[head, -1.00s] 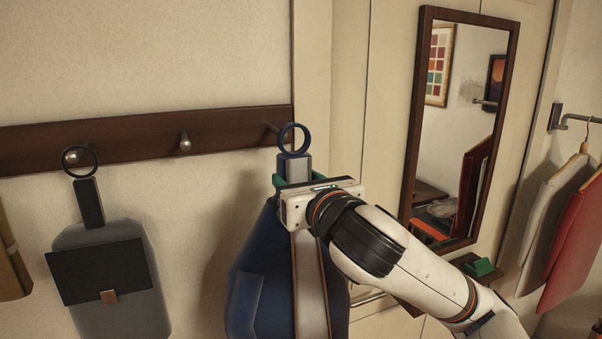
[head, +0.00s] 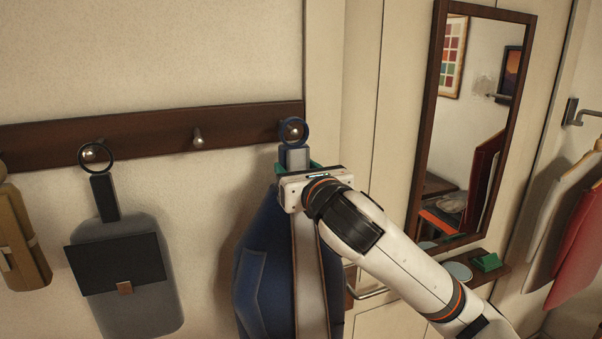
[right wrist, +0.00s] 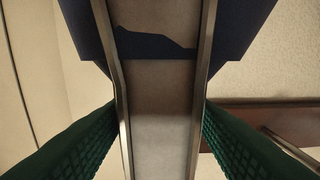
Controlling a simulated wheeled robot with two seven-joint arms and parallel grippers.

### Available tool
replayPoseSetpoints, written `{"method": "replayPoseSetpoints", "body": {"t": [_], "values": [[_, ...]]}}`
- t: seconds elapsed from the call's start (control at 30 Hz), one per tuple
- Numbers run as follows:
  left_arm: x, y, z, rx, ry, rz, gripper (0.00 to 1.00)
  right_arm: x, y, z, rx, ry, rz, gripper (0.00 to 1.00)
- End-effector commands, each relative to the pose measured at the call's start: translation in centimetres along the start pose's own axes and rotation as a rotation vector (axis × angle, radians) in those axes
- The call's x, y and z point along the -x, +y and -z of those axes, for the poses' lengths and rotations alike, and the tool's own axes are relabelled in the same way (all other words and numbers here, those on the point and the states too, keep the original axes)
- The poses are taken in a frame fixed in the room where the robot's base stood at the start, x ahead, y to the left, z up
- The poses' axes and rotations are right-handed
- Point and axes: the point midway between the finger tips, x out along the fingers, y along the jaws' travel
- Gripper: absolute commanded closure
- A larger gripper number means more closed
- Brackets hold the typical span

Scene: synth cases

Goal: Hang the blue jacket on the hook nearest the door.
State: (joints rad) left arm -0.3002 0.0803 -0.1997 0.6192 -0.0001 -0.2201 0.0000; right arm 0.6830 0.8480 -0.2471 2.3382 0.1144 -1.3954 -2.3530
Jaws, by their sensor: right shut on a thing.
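The blue jacket (head: 264,275) hangs upright from my right gripper (head: 296,170), which is shut on the grey tab above its collar. The tab also shows between the green finger pads in the right wrist view (right wrist: 160,120). The dark blue ring (head: 281,136) on top of the tab is in front of the rightmost hook (head: 293,131), nearest the door. The hook's knob shows through the ring; I cannot tell whether the ring is around the hook or just in front of it. My left gripper is not in view.
The brown rail (head: 240,115) has a free middle hook (head: 198,140). A grey bag (head: 130,300) hangs from the hook left of it, and a tan item (head: 22,245) hangs farther left. A mirror (head: 470,130) and small shelf (head: 497,277) are at right.

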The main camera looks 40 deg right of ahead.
Motion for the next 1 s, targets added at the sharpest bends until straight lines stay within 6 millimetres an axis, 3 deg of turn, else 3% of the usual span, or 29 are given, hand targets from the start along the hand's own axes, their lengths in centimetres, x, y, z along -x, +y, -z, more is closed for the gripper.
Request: {"method": "replayPoseSetpoints", "body": {"t": [0.43, 1.0], "values": [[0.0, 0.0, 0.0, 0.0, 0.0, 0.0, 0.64, -2.0, 0.1, -0.7, 0.002, 0.003, -0.002, 0.83], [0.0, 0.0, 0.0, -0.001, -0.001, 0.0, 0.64, -2.3, 0.0, -1.0, 0.001, 0.004, -0.001, 0.83]]}}
